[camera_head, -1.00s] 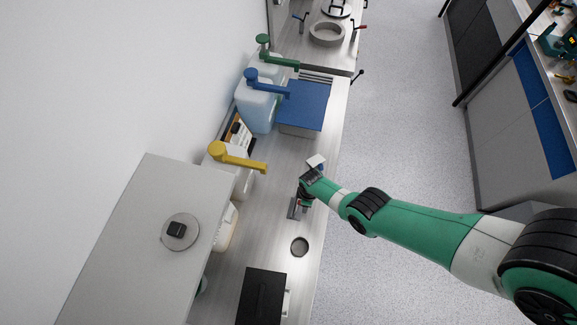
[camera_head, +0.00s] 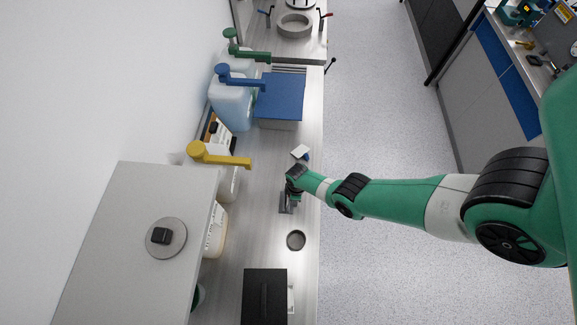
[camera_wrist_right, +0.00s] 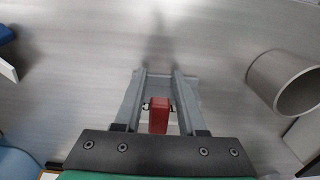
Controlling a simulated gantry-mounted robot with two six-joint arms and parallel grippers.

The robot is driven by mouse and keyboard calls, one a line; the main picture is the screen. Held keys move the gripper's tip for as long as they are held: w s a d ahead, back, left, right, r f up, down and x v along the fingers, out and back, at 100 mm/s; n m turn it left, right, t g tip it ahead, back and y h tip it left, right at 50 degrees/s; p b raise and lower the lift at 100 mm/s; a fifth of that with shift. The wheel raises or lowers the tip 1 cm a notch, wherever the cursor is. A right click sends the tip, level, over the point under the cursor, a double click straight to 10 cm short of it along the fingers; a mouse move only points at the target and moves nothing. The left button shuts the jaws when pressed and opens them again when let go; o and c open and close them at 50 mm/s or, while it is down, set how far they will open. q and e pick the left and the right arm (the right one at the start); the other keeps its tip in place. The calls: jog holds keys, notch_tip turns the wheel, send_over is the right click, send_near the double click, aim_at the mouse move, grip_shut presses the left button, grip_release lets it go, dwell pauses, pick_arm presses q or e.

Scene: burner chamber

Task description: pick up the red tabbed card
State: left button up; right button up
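My right gripper (camera_head: 290,200) hangs over the bench at the end of the green arm, pointing down. In the right wrist view my right gripper (camera_wrist_right: 160,82) has its two grey fingers apart, one on each side of a small red block-like tab (camera_wrist_right: 158,115), apparently the red tabbed card's tab. Narrow gaps seem to show beside the tab. A pale flat patch lies behind the fingertips; I cannot tell whether it is the card. In the head view the gripper hides the red tab. My left gripper is not in view.
A round grey ring-like dish (camera_head: 295,240) stands near the gripper; the wrist view also shows a grey cylinder (camera_wrist_right: 288,82). A small white-and-blue block (camera_head: 300,152), a black box (camera_head: 265,295) and a blue-topped box (camera_head: 281,95) stand along the narrow bench. Yellow-capped container (camera_head: 218,154) stands beside the wall.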

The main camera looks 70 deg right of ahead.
grip_shut()
jog(key=shift+r, duration=0.1)
